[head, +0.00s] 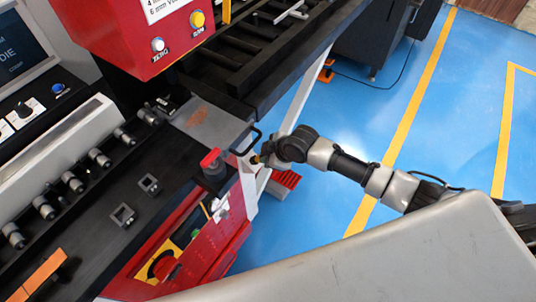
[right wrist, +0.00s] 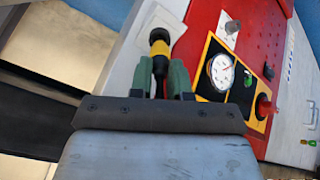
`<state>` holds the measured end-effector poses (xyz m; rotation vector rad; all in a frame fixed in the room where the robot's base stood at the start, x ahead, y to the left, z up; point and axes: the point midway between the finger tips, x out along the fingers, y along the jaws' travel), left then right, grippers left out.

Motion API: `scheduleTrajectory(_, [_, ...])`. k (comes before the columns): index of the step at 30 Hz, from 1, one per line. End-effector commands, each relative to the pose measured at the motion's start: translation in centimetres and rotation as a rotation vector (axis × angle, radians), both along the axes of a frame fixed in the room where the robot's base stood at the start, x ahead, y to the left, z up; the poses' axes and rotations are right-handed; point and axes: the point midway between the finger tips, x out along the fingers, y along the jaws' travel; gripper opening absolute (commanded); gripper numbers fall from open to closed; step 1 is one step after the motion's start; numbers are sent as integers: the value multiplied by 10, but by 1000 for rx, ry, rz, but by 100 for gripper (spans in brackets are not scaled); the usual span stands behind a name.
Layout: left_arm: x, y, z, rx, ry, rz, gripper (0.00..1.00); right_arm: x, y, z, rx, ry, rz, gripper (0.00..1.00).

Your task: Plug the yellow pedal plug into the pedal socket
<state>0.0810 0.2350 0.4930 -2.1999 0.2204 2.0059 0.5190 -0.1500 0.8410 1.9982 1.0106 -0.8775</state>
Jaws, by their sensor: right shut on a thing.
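The yellow pedal plug (right wrist: 159,48), yellow with a black end, is held between the green fingers of my right gripper (right wrist: 160,76) in the right wrist view. Its far end points at a pale plate (right wrist: 163,20) on the red machine side; I cannot tell whether it touches. In the head view the right gripper (head: 264,157) is beside the machine's front corner, with a bit of yellow plug (head: 256,159) showing at its tip. The pedal socket is not clearly visible. My left gripper is not in view.
The red machine front carries a gauge (right wrist: 221,72) and a red knob (right wrist: 263,107). A red button (head: 211,160) and a black handle (head: 247,141) are close to the right gripper. A red slatted thing (head: 287,178) is below it. Blue floor (head: 300,220) is open to the right.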

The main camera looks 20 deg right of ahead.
Motion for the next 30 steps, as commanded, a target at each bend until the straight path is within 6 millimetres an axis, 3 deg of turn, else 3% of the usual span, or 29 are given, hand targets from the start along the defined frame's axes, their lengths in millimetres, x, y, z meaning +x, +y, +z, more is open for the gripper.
scheduleTrajectory(30, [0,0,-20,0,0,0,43,11,9,-20,0,0,0,0])
